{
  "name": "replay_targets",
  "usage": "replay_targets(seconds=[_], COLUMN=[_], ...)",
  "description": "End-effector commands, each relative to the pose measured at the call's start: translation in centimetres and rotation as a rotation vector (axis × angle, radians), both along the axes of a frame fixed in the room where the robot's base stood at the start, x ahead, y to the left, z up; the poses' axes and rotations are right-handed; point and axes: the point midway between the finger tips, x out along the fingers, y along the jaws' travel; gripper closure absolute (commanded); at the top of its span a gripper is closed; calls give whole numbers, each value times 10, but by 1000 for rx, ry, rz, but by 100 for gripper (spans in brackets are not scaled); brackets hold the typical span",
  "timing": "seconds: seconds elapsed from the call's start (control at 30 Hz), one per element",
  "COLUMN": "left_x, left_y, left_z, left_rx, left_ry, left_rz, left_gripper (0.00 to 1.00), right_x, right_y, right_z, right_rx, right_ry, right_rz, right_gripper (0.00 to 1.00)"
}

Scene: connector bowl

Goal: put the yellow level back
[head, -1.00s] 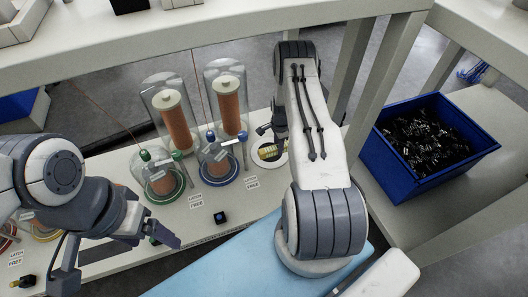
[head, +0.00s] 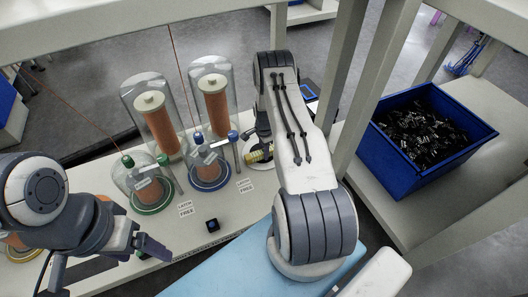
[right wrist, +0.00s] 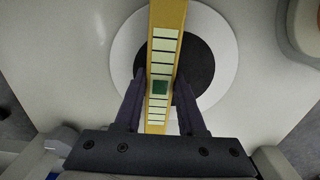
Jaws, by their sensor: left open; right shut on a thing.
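The yellow level (head: 260,153), a bar with a pale banded scale and one dark green band, is held by my right gripper (right wrist: 162,82). In the right wrist view the level (right wrist: 165,60) stands lengthwise between the two fingers. Beneath it is a white round plate (right wrist: 125,50) with a dark centre (right wrist: 206,60). Whether the level touches the plate I cannot tell. In the head view my right arm partly hides the plate (head: 243,182). My left gripper (head: 105,272) is open and empty at the lower left, in front of the glass domes.
Several glass domes stand on the bench, with a green-based one (head: 150,190) and a blue-based one (head: 210,170) in front. "Latch free" cards (head: 185,208) and a small dark block (head: 212,225) lie before them. A blue bin (head: 430,135) of black parts stands right.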

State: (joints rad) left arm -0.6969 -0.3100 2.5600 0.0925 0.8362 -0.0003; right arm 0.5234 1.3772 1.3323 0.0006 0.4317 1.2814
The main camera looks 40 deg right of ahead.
Motion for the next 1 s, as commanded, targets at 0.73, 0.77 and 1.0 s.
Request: replay_targets(seconds=[0.73,0.77,1.0], left_x=[0,0,0], left_y=[0,0,0], left_z=[28,31,51], left_rx=[0,0,0], left_ry=[0,0,0], left_rz=[0,0,0], left_gripper=[19,19,19], right_x=[0,0,0], right_y=[-1,-1,-1], right_z=[49,56,103], right_rx=[0,0,0], right_ry=[-2,-2,-1], right_rz=[-1,-1,-1], right_gripper=[31,31,31])
